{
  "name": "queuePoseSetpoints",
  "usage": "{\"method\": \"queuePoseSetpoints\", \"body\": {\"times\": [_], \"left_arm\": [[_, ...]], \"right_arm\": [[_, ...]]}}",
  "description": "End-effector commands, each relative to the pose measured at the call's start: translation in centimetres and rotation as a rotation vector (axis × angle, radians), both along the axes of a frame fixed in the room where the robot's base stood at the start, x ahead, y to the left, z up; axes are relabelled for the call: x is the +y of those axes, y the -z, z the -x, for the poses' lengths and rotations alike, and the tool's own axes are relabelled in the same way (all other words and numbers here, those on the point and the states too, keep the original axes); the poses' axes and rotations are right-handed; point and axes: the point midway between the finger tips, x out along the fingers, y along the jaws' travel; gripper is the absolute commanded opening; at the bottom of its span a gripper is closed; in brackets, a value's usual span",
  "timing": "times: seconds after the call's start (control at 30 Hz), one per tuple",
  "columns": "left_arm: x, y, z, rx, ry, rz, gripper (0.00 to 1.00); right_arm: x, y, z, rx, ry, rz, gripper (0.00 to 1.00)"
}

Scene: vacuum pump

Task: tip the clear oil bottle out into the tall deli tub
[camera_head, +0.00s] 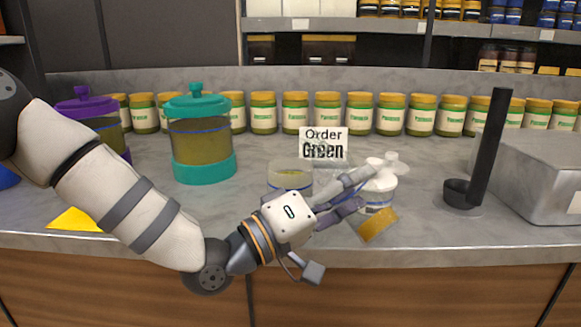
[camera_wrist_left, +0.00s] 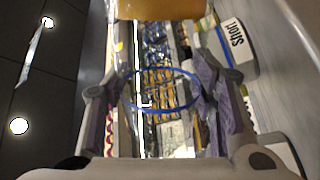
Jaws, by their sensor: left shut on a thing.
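My left gripper (camera_head: 350,190) is shut on the clear oil bottle, above the front of the counter. The bottle's amber oil (camera_head: 378,224) shows as a tilted patch just beyond the fingers; its clear walls are hard to make out. In the left wrist view the amber part (camera_wrist_left: 160,8) is at the top edge, and a blue ring (camera_wrist_left: 160,72) lies between the fingers. A frosted tub (camera_head: 290,170) stands left of the fingers, partly hidden by my gripper; its label is not readable.
Lidded jars with teal (camera_head: 200,165) and purple (camera_head: 85,105) tops stand at left, near a yellow sheet (camera_head: 75,220). A black ladle (camera_head: 488,150) and a grey metal box (camera_head: 535,165) are at right. An "Order Green" sign (camera_head: 323,144) and a jar row stand behind.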

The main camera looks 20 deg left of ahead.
Motion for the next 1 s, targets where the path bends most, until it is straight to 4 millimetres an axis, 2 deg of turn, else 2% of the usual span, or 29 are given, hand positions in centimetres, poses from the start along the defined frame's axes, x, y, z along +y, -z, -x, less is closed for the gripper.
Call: {"method": "queuePoseSetpoints", "body": {"times": [0.43, 1.0], "left_arm": [[-0.26, 0.26, 0.16, 0.033, 0.0, 0.05, 0.13], [-0.44, -0.4, 0.3, 0.076, 0.0, 0.115, 0.13]], "right_arm": [[0.0, 0.45, 0.38, 0.012, -0.001, 0.0, 0.4], [0.0, 0.46, 0.39, 0.012, -0.001, 0.0, 0.4]]}}
